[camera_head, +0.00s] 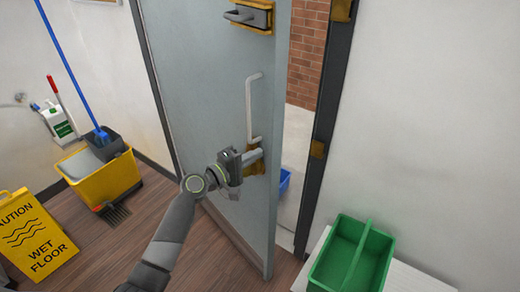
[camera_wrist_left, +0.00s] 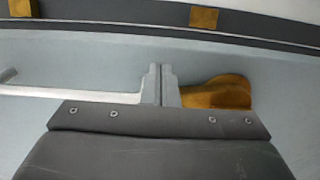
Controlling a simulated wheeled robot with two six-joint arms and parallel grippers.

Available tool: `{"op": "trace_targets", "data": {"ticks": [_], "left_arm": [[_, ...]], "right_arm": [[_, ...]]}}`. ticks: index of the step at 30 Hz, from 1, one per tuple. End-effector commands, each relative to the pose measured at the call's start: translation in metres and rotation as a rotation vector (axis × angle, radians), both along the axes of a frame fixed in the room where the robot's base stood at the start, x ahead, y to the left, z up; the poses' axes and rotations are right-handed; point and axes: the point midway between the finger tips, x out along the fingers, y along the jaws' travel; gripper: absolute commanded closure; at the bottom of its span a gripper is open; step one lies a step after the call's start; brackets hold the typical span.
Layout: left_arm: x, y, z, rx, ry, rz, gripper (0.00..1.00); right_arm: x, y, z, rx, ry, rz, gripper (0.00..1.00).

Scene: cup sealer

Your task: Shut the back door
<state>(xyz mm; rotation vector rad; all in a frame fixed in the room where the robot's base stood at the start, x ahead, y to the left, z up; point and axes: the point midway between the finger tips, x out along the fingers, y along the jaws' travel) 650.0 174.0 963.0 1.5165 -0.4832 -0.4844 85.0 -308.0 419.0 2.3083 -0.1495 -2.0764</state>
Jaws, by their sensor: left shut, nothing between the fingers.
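The grey back door (camera_head: 205,95) stands ajar, with a gap between its free edge and the dark frame (camera_head: 325,120) on the right. A white pull handle (camera_head: 249,105) and a lever handle (camera_head: 248,16) are on its face. My left gripper (camera_head: 257,155) is shut and empty, near the door's free edge, just below the pull handle. In the left wrist view, its fingers (camera_wrist_left: 160,84) are together in front of the door face (camera_wrist_left: 100,62), beside a brass-coloured patch (camera_wrist_left: 218,93). Whether they touch the door cannot be told. My right gripper is not in view.
Brick wall (camera_head: 306,50) and a blue object (camera_head: 284,181) show through the gap. A green caddy (camera_head: 322,274) on a white surface stands right of the doorway. A yellow mop bucket (camera_head: 105,180) and wet-floor sign (camera_head: 32,235) stand left; wooden floor is clear between.

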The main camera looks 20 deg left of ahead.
Motion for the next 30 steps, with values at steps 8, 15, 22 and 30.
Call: {"op": "trace_targets", "data": {"ticks": [8,15,22,30], "left_arm": [[0.019,-0.013,0.000,-0.001,0.000,0.000,1.00],[0.020,-0.014,0.000,0.000,0.000,0.001,1.00],[0.025,-0.017,-0.001,-0.001,-0.001,0.007,1.00],[0.074,-0.047,-0.004,-0.006,0.000,0.074,1.00]], "right_arm": [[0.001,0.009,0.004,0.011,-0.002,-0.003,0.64],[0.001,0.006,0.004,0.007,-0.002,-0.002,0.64],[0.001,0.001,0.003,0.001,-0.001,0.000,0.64],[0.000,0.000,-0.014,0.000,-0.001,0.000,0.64]]}}
